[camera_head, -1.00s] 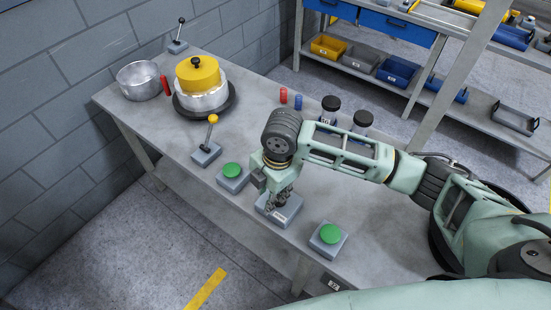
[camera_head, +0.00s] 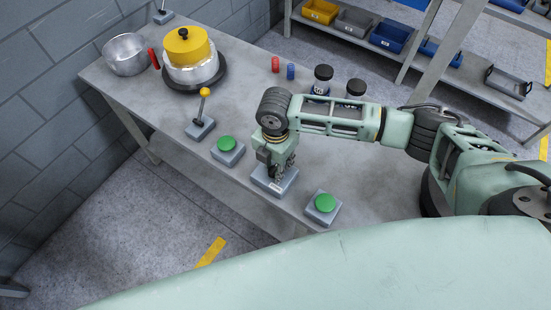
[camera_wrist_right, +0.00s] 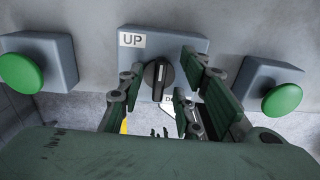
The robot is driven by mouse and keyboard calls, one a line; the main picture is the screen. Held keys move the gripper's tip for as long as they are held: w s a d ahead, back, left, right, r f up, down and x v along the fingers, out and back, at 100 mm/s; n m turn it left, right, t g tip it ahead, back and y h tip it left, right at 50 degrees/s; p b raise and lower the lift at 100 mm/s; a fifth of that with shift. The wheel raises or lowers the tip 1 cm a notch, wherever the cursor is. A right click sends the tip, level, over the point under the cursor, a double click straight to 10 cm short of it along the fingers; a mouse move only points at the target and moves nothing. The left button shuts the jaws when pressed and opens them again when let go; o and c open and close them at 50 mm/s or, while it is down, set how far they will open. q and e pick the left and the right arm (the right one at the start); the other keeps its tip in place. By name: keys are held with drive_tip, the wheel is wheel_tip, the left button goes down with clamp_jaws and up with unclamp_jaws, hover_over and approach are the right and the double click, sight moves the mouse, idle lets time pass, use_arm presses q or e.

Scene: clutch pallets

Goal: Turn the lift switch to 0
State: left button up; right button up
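The lift switch is a grey box (camera_head: 276,182) near the table's front edge, between two green-button boxes. In the right wrist view, the box (camera_wrist_right: 186,42) bears an "UP" label (camera_wrist_right: 132,40) and a black knob (camera_wrist_right: 158,78) with a white pointer line, which stands near upright in the picture. A second label, starting with "D" (camera_wrist_right: 177,98), is partly hidden by a finger. My right gripper (camera_head: 278,166) is over the box. Its fingers (camera_wrist_right: 158,92) are apart on both sides of the knob, with visible gaps. My left gripper is not in view.
Green-button boxes stand left (camera_head: 228,150) and right (camera_head: 323,208) of the switch. A yellow-knobbed lever (camera_head: 201,118) is farther left. A pot (camera_head: 125,55), a yellow-topped part (camera_head: 188,48) and dark-lidded jars (camera_head: 322,78) stand farther back. Shelves with bins lie beyond.

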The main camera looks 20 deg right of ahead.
clamp_jaws()
idle(0.3)
drive_tip(key=m, duration=0.5)
drive_tip(key=shift+s+m, duration=0.1)
drive_tip(key=shift+m, duration=0.2)
drive_tip(key=m, duration=0.5)
unclamp_jaws()
